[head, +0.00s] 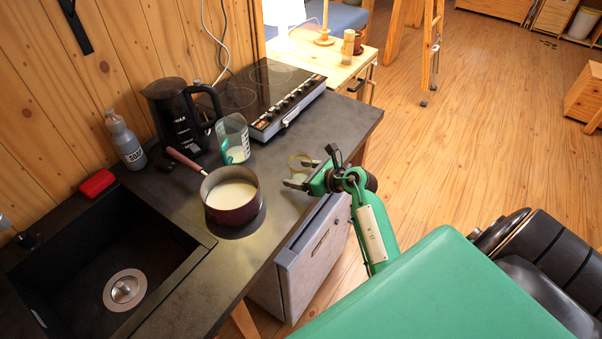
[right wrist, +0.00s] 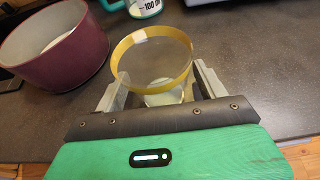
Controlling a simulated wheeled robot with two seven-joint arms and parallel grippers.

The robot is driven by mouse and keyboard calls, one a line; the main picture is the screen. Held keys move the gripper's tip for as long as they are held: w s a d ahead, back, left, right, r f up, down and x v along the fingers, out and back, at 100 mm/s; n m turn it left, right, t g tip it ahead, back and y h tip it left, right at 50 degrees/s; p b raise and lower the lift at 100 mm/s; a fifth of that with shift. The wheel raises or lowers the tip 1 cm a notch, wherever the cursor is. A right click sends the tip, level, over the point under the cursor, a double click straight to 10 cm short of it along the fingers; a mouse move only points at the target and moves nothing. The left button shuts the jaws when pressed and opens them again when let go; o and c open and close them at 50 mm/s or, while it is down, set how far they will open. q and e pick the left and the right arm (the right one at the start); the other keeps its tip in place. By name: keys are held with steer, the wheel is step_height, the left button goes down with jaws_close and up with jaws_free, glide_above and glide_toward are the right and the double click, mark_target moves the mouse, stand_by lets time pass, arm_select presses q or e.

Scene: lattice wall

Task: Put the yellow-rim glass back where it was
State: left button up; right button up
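The yellow-rim glass (right wrist: 152,58) is a clear, upright tumbler, empty as far as I see. In the head view the glass (head: 300,160) is at the counter's front edge. My right gripper (right wrist: 160,80) has its fingers on either side of the glass, below the rim. I cannot tell whether both fingers press on it, or whether its base rests on the counter. In the head view my right gripper (head: 301,174) comes from the lower right. My left gripper is not in view.
A maroon saucepan (head: 231,210) of white liquid stands left of the glass. A measuring jug (head: 233,140), black kettle (head: 175,115) and cooktop (head: 285,110) are behind. A sink (head: 90,265) and grey bottle (head: 125,140) are at left. Bare counter (head: 272,165) lies between saucepan and glass.

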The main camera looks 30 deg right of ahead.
steer(key=shift+r, duration=0.15)
steer(key=shift+s+d, duration=0.2)
steer(key=shift+s, duration=0.1)
steer(key=b+v, duration=0.2)
steer(key=v, duration=0.9)
steer(key=shift+r+b, duration=0.25)
steer(key=shift+b, duration=0.05)
